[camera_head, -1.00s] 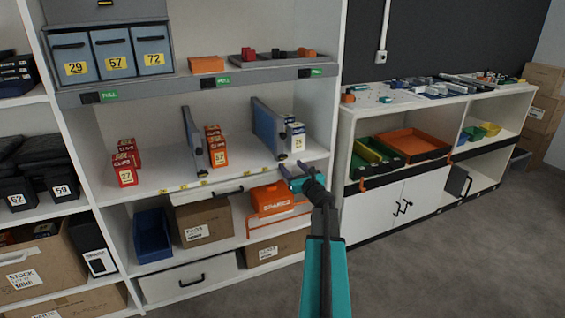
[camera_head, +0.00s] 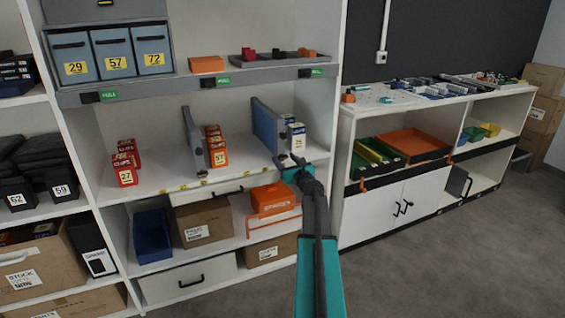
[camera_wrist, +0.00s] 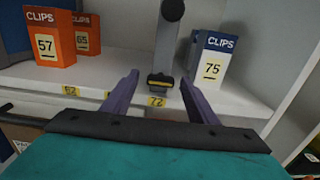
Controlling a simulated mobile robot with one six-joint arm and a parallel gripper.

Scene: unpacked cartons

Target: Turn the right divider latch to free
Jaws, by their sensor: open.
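The right divider (camera_head: 268,126) is a blue-grey upright panel on the middle shelf. In the wrist view its front end (camera_wrist: 167,40) rises just ahead of my gripper. Its latch (camera_wrist: 160,81), a small dark piece with a yellowish band, sits at the divider's foot on the shelf's front edge. My gripper (camera_head: 290,163) is at the shelf edge in front of this divider. In the wrist view the gripper (camera_wrist: 158,82) is open, with one purple finger on each side of the latch. Nothing is held. I cannot tell whether the fingers touch the latch.
Clips boxes stand left (camera_wrist: 48,38) and right (camera_wrist: 212,60) of the divider. Another divider (camera_head: 193,139) stands further left. Yellow number labels (camera_wrist: 157,101) line the shelf edge. An orange bin (camera_head: 271,198) sits on the shelf below. Floor at the right is clear.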

